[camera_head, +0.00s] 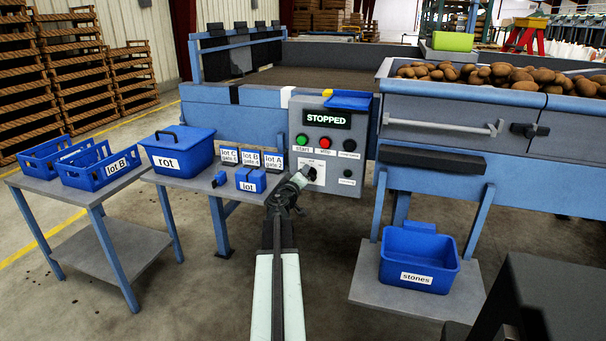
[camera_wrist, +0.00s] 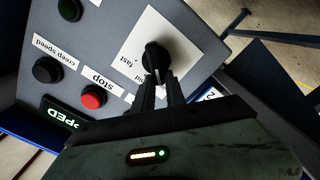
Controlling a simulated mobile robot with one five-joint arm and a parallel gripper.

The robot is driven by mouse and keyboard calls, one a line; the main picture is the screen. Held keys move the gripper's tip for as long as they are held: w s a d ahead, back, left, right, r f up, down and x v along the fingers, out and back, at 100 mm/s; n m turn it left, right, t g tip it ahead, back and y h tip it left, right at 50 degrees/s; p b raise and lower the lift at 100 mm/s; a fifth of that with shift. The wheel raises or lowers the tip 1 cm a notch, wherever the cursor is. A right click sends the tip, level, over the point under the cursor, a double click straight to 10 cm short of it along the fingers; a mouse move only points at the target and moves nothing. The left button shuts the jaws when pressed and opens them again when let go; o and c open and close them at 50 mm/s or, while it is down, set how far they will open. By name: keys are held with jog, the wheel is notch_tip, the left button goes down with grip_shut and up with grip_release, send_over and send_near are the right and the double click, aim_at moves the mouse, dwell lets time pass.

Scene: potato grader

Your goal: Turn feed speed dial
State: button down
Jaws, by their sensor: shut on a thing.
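The feed speed dial is a black knob (camera_wrist: 156,55) on a white label plate of the grey control panel (camera_head: 329,120). "fast" is readable on the plate in the wrist view; the other words are partly covered. My gripper (camera_wrist: 158,82) reaches the panel and its two dark fingers are shut on the dial, one on each side. In the head view my gripper (camera_head: 304,176) meets the dial at the lower left of the panel and partly covers it. A pale line shows on the dial's face between the fingers.
The panel display reads STOPPED (camera_head: 320,118). A green start button (camera_head: 302,139), a red stop button (camera_head: 325,143) and a black creep speed button (camera_head: 349,145) sit above the dial.

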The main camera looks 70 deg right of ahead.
jog(key=c, duration=1.4)
grip_release()
jog(key=a, duration=0.7)
jog(key=shift+s+a, duration=0.3)
jog(key=shift+a, duration=0.1)
jog(key=shift+f, duration=0.1)
